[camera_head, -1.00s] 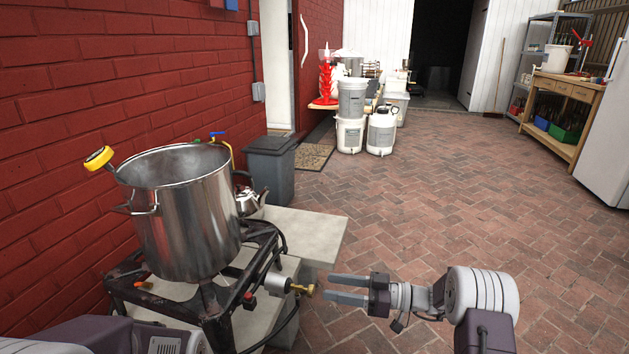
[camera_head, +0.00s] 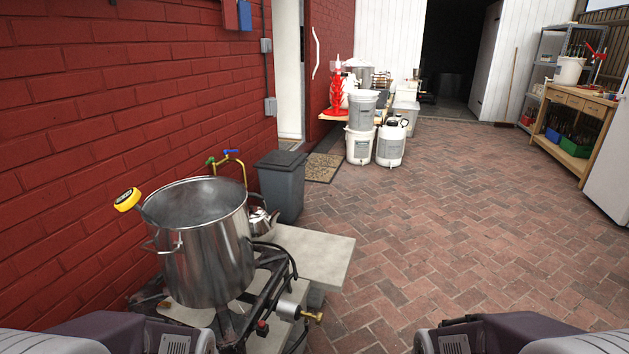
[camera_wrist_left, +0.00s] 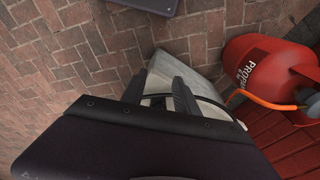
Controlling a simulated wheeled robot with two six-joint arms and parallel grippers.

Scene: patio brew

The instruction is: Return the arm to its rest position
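In the head view, parts of both my arms show at the bottom edge: my left arm (camera_head: 110,335) at lower left and my right arm (camera_head: 500,335) at lower right. Neither gripper shows in that view. In the left wrist view my left gripper (camera_wrist_left: 171,84) has two dark fingers with a gap between them, and nothing is seen held. My right gripper is out of view. The steel pot (camera_head: 208,250) stands on the black burner stand (camera_head: 262,300) at left. The brass valve (camera_head: 312,316) sits at the stand's front right, with no gripper by it.
A grey bin (camera_head: 282,186) stands by the brick wall (camera_head: 100,110). A red propane tank (camera_wrist_left: 262,72) shows in the left wrist view. The brick paving (camera_head: 430,220) ahead and right is clear.

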